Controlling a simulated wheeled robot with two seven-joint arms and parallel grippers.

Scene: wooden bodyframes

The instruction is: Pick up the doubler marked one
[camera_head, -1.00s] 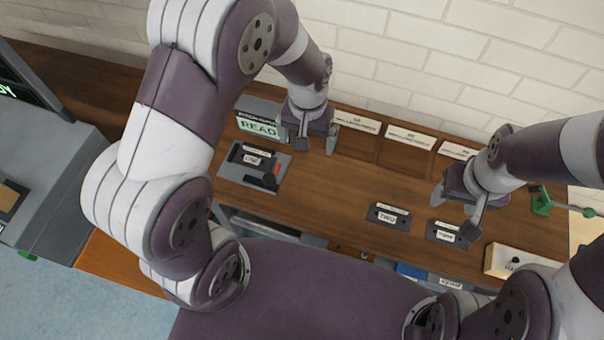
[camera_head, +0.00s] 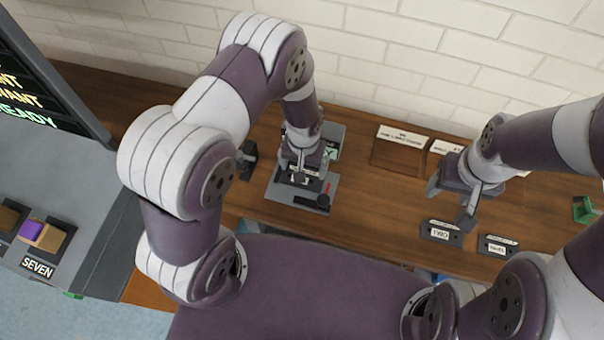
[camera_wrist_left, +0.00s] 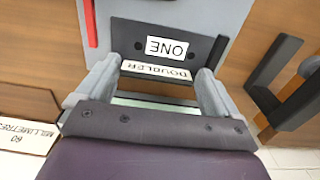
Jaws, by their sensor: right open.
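The doubler marked ONE (camera_wrist_left: 150,68) is a dark plate with white labels reading ONE and DOUBLER, upside down in the left wrist view. It rests on a grey fixture (camera_head: 285,196) with a red strip and a black knob. My left gripper (camera_wrist_left: 155,88) is open, its fingers spread at the two sides of the doubler's near end; whether they touch it I cannot tell. In the head view the left gripper (camera_head: 303,176) is over the fixture and mostly hides the doubler. My right gripper (camera_head: 450,204) is open and empty above the bench, away from the fixture.
Dark plates marked TWO (camera_head: 441,233) and THREE (camera_head: 497,246) lie on the wooden bench below the right gripper. A wooden bay with a white label (camera_head: 402,136) is at the back, before a brick wall. A grey console (camera_head: 70,190) with a screen stands left.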

